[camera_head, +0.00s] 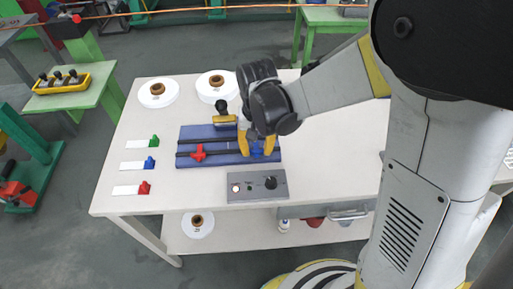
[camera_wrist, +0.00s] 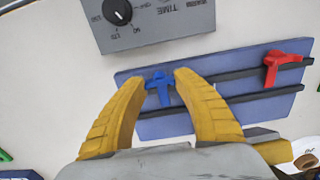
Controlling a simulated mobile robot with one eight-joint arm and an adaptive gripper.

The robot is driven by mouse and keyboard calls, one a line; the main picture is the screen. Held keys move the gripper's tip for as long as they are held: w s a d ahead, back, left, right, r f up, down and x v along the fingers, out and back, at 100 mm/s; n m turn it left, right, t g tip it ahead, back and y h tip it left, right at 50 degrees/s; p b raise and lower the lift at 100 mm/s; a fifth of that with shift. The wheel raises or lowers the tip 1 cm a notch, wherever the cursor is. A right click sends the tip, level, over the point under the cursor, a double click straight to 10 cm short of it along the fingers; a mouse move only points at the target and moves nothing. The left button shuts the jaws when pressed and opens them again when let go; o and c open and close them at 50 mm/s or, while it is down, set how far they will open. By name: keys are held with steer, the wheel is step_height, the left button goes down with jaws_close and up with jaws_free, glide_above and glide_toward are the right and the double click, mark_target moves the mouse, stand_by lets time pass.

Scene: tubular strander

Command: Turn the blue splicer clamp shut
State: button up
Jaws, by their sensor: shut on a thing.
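The blue splicer clamp (camera_wrist: 160,86) sits on a dark rail of the blue splicer plate (camera_wrist: 210,93), between my gripper's yellow fingers. In the head view the clamp (camera_head: 257,152) is partly covered by the fingers. My gripper (camera_wrist: 158,85) is shut on the blue clamp, its fingertips at the clamp's two sides. It also shows in the head view (camera_head: 258,146), reaching down from above. The red clamp (camera_wrist: 278,67) stands on the same plate and also shows in the head view (camera_head: 198,153), left of my gripper.
A grey control box (camera_head: 257,186) with a black knob stands just in front of the plate. White spools (camera_head: 158,93) stand at the back of the white table (camera_head: 180,208). Green, blue and red tagged white strips lie at the left.

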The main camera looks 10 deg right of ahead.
mark_target(257, 149)
steer(key=o, duration=1.2)
step_height(257, 149, up, 12)
steer(key=s+d+r+t, duration=0.3)
steer(key=s+d+t, duration=0.4)
steer(key=s+d, duration=0.3)
steer(key=d, duration=0.3)
steer(key=shift+s+d+r+n, duration=0.3)
steer(key=shift+s+r, duration=0.05)
